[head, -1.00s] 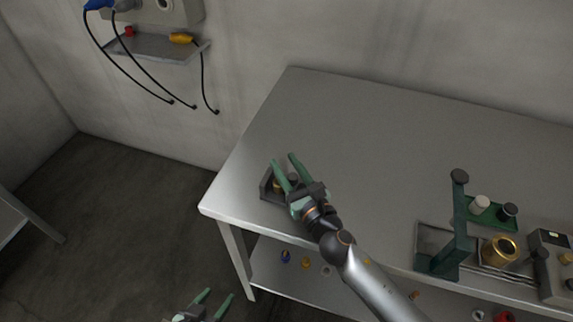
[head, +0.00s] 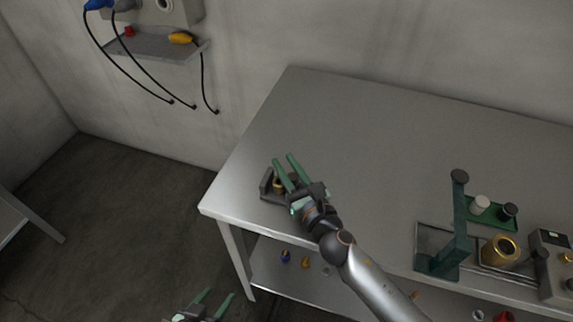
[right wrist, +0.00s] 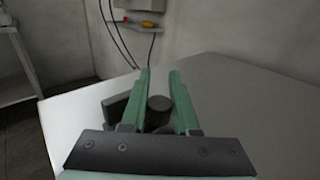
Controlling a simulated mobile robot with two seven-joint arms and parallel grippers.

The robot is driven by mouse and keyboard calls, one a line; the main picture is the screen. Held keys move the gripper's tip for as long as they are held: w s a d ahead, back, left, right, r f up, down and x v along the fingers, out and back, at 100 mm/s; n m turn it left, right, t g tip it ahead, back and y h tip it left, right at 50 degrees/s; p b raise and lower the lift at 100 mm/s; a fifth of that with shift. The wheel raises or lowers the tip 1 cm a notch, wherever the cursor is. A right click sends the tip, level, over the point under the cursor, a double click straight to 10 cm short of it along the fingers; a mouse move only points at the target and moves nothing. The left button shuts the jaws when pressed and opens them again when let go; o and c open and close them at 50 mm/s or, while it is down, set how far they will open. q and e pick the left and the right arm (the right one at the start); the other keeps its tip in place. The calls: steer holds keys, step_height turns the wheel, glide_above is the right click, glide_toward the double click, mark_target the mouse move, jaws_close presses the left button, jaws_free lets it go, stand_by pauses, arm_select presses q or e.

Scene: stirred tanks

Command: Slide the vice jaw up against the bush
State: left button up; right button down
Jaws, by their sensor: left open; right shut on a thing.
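The small dark grey vice (head: 267,184) sits on the left end of the metal table. A brass bush (head: 279,186) shows in it, partly hidden by my right gripper. My right gripper (head: 283,158) is over the vice, its green fingers shut on a dark round knob, which I take to be on the vice jaw. The knob (right wrist: 159,103) shows between the fingers in the right wrist view. The fingers hide most of the jaw, so I cannot tell whether it touches the bush. My left gripper (head: 219,295) is open and empty, low in front of the table.
The table top (head: 370,130) is clear behind and right of the vice. A green lever press (head: 458,230), a brass cup (head: 499,250), a green tray (head: 492,213) and a grey box (head: 553,262) stand at the right. Small parts lie on the lower shelf (head: 290,280).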

steer(key=shift+a, duration=0.1)
stand_by(0.4)
steer(key=shift+w+a+f, duration=0.1)
steer(key=shift+w+a, duration=0.15)
steer(key=shift+a, duration=0.55)
steer(key=c, duration=0.7)
jaws_free()
steer(key=shift+o, duration=0.2)
steer(key=b+v, duration=0.1)
steer(key=v, duration=1.1)
steer(key=shift+s+d, duration=0.15)
steer(key=shift+s, duration=0.1)
